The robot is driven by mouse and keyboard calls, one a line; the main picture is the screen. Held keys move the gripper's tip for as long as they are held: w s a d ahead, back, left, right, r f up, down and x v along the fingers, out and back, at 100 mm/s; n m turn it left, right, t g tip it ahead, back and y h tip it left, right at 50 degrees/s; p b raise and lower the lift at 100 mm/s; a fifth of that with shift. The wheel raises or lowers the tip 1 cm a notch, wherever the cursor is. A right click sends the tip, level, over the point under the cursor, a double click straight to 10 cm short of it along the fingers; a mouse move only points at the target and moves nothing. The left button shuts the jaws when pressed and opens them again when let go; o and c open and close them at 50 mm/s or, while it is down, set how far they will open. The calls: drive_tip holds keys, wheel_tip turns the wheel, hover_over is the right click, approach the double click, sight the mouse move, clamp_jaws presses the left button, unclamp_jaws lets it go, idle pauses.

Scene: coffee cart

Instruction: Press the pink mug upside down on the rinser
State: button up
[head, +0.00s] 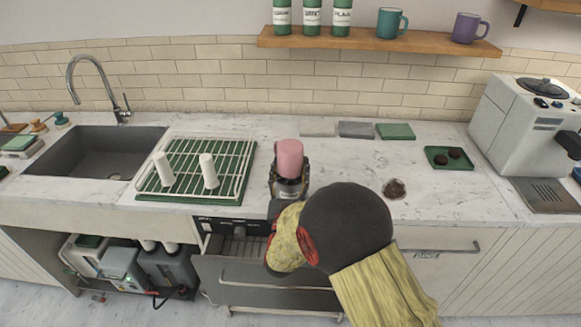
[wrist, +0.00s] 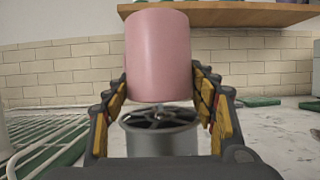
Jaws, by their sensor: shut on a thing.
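The pink mug (head: 288,157) is held upright along its axis above the rinser; its top looks closed and plain, as if upside down. No handle shows. In the wrist view the mug (wrist: 158,55) sits between both fingers of my gripper (wrist: 160,82), which is shut on its lower part. The rinser (wrist: 160,138) is a grey cylinder with a black spoked top, just below the mug. Most of its spoked top shows under the mug's lower edge; I cannot tell whether they touch. In the head view my arm and gripper partly hide the rinser (head: 290,188).
A green drying rack (head: 238,187) with two white cups (head: 209,171) stands left of the rinser. A dark brown heap (head: 395,189) lies to its right. Folded cloths (head: 395,131) lie behind. A drawer (head: 250,270) below stands open. A shelf (head: 340,40) hangs above.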

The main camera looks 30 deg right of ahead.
sight(290, 147)
drive_tip(key=shift+f, duration=0.45)
drive_tip(key=shift+w+r+p, duration=0.1)
drive_tip(key=shift+r+p, duration=0.4)
drive_tip(key=shift+r, duration=3.4)
